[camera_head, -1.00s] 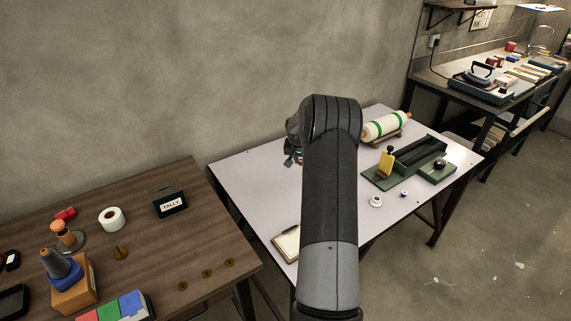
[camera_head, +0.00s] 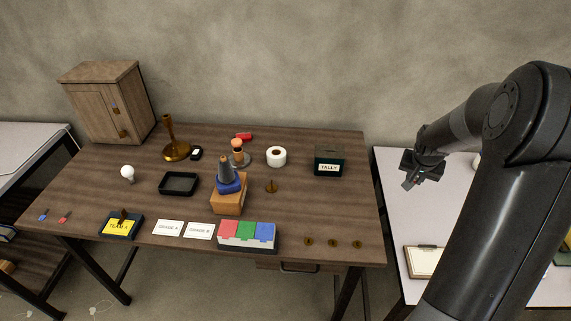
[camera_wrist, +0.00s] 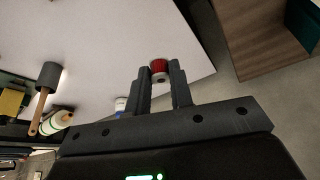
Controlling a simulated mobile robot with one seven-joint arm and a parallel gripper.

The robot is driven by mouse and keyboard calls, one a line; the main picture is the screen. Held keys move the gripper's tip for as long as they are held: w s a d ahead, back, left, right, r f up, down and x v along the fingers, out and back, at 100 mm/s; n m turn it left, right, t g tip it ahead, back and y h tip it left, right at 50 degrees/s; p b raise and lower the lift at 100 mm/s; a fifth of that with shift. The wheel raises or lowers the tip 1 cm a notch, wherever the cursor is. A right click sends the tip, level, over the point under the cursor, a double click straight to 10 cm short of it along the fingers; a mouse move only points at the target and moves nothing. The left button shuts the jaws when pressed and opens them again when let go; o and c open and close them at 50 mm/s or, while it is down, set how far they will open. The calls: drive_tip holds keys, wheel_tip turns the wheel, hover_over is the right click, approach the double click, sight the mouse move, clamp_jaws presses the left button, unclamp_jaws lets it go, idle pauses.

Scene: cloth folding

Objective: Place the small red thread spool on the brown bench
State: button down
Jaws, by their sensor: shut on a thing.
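My gripper (camera_wrist: 161,82) is shut on the small red thread spool (camera_wrist: 160,68), which shows between its fingertips in the wrist view, above the white table (camera_wrist: 110,38). In the head view my gripper (camera_head: 410,181) is at the right, over the left part of the white table (camera_head: 395,205); the spool cannot be made out there. The brown bench (camera_head: 320,205) stands to the left of my gripper in the head view, with a gap between bench and white table. A corner of brown wood (camera_wrist: 260,35) shows at the top right of the wrist view.
The bench carries a black TALLY box (camera_head: 329,160), a white roll (camera_head: 276,157), a black tray (camera_head: 178,184), a wooden block with stacked cones (camera_head: 228,198), coloured boxes (camera_head: 247,236), a brass stand (camera_head: 176,150) and a wooden cabinet (camera_head: 105,103). Bare wood lies right of the TALLY box.

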drive_tip(key=s+a+r+n, duration=0.1)
drive_tip(key=s+a+n, duration=0.1)
drive_tip(key=s+a, duration=0.5)
hover_over(347, 202)
drive_tip(key=s, duration=0.1)
drive_tip(key=shift+y, duration=0.3)
drive_tip(key=f, duration=0.7)
drive_tip(key=shift+s+a, duration=0.15)
drive_tip(key=shift+a, duration=0.05)
drive_tip(key=shift+f, duration=1.95)
drive_tip(key=shift+f, duration=0.1)
drive_tip(key=c, duration=1.3)
unclamp_jaws()
